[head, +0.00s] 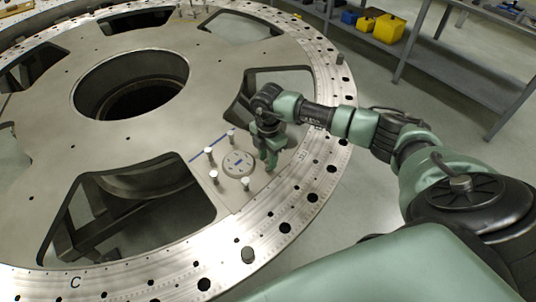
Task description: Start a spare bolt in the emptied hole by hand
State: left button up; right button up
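The large round steel turret plate (225,45) fills the left and middle of the head view. Several pale bolts stand upright around a small round disc (238,163) set in the plate, including a back bolt (231,134), a left bolt (209,153) and a front bolt (245,183). My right gripper (269,164) points down just right of the disc, close to the plate. Its fingers look close together; I cannot tell whether they hold a bolt. The spot under the fingertips is hidden, and I cannot pick out the emptied hole. My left gripper is out of view.
The plate has a big central opening (130,88) and several large cutouts. Its rim carries many dark holes and a letter C. A grey shelf unit (455,68) with yellow bins (388,28) stands at the upper right, with bare floor before it.

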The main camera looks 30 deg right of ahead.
jog(key=n, duration=0.2)
jog(key=n+b, duration=0.1)
jog(key=shift+f+n, duration=0.2)
jog(key=shift+n, duration=0.2)
jog(key=n+b, duration=0.2)
jog(key=n, duration=0.3)
jog(key=shift+r, duration=0.1)
jog(key=n+b, duration=0.1)
jog(key=n, duration=0.2)
jog(key=shift+n+b, duration=0.3)
jog(key=n+b, duration=0.2)
jog(key=n, duration=0.3)
jog(key=n+b, duration=0.3)
jog(key=n, duration=0.2)
jog(key=n+b, duration=0.1)
jog(key=n, duration=0.2)
jog(key=shift+n, duration=0.3)
jog(key=n+b, duration=0.2)
jog(key=n, duration=0.2)
jog(key=shift+r+n+b, duration=0.1)
jog(key=shift+n+b, duration=0.35)
jog(key=shift+n, duration=0.95)
